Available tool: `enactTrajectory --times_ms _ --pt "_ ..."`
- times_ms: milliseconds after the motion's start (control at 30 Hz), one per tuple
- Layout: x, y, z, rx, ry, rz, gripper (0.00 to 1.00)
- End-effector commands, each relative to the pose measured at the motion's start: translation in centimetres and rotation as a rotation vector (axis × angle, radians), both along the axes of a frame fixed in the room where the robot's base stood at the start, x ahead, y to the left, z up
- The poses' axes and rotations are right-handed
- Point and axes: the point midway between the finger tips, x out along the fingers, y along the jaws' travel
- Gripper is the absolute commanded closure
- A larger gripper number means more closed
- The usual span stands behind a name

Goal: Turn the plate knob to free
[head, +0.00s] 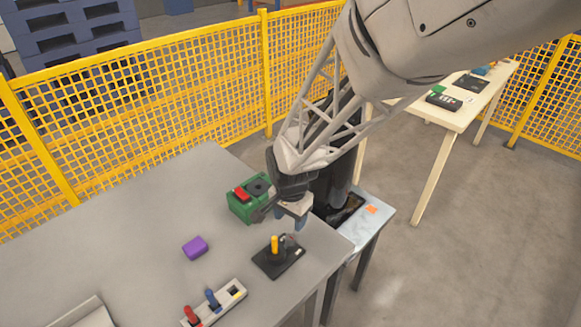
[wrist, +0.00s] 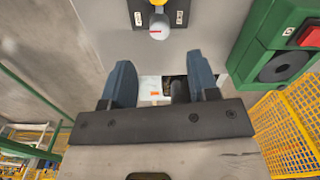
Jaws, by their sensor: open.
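A black plate (head: 272,263) lies near the right edge of the grey table and carries an upright yellow handle (head: 275,244). The plate knob (wrist: 159,27) is pale and round with a red line on it, at the top of the wrist view, next to the yellow part. White labels flank it on the black plate (wrist: 138,17); their text is too small to read. In the head view the knob is partly hidden behind the handle. My gripper (head: 298,222) is above and behind the plate, apart from it. Its blue fingers are open and empty in the wrist view (wrist: 160,78).
A green box (head: 240,208) with a red button and black disc stands left of my gripper. A purple block (head: 195,247) and a panel with red and blue levers (head: 222,302) lie on the table (head: 130,225). A small stand (head: 378,215) adjoins the right edge. Yellow fencing surrounds the area.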

Motion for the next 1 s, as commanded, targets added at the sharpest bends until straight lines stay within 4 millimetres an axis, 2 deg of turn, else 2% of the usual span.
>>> enactTrajectory --times_ms 233,433,1000 --pt "0.0 0.0 -0.1 0.0 0.0 0.001 0.45" --pt "0.0 0.0 -1.0 -0.001 0.001 0.001 0.45" --pt "0.0 0.0 -6.7 0.0 0.001 0.001 0.45"
